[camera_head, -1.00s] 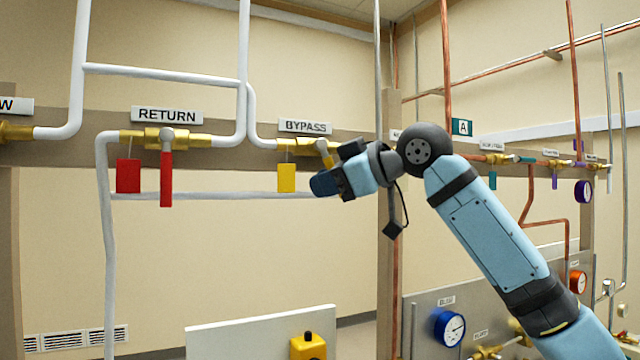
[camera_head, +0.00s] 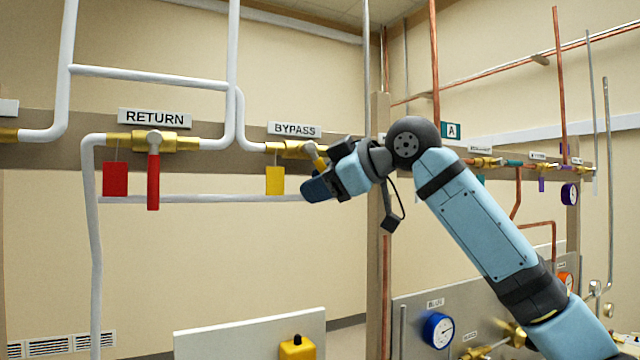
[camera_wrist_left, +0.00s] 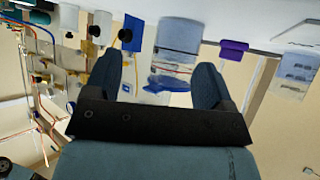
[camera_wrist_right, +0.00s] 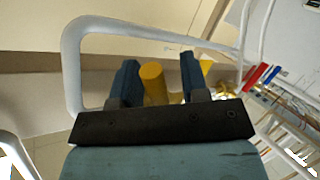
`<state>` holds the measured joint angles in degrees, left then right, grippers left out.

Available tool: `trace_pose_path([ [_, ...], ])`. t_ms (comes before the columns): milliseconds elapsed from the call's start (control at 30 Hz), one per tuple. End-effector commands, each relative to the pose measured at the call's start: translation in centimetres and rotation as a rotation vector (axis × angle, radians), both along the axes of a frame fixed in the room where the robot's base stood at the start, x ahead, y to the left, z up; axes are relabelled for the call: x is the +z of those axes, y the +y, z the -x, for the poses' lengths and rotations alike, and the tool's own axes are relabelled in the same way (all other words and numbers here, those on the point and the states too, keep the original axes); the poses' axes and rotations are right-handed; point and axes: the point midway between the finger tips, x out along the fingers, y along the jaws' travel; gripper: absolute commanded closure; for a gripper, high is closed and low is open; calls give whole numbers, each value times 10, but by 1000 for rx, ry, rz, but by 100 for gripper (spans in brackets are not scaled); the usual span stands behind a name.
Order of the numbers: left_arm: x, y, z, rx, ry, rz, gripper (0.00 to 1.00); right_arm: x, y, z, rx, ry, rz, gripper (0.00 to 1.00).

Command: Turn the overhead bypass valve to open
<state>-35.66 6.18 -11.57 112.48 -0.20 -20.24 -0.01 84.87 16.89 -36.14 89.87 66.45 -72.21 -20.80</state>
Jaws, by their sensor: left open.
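The bypass valve is a brass body (camera_head: 291,149) on the white pipe, under the BYPASS sign (camera_head: 295,130). A short yellow handle (camera_head: 318,157) slants down and right from it. My right gripper (camera_head: 313,188) is at this handle and partly hides its lower end. In the right wrist view, the yellow handle (camera_wrist_right: 154,84) stands between the fingers of the right gripper (camera_wrist_right: 157,75), with gaps at its sides. The fingers look open around it. My left gripper (camera_wrist_left: 156,70) is open and empty in the left wrist view; it is outside the head view.
A yellow tag (camera_head: 275,181) hangs beside the bypass valve. The RETURN valve (camera_head: 152,142) has a red handle (camera_head: 153,182) and red tag (camera_head: 115,179) to the left. A white pipe (camera_head: 210,198) runs below. A copper pipe (camera_head: 435,60) rises on the right.

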Motion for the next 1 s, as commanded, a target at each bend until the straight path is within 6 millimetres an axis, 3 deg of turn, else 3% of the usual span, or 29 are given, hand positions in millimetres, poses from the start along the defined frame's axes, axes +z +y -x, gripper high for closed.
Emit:
trace_pose_path([
  [367, -7, 0, 0, -6, -2, -7, 23, 3, -11, 8, -1, -1, -1, 59],
  [800, -27, 0, 1, -38, -14, -21, 23, 33, -80, 64, -2, -3, 1, 59],
  [1000, -32, -3, 1, -38, -10, -17, 23, 42, -98, 79, -1, -1, 0, 59],
])
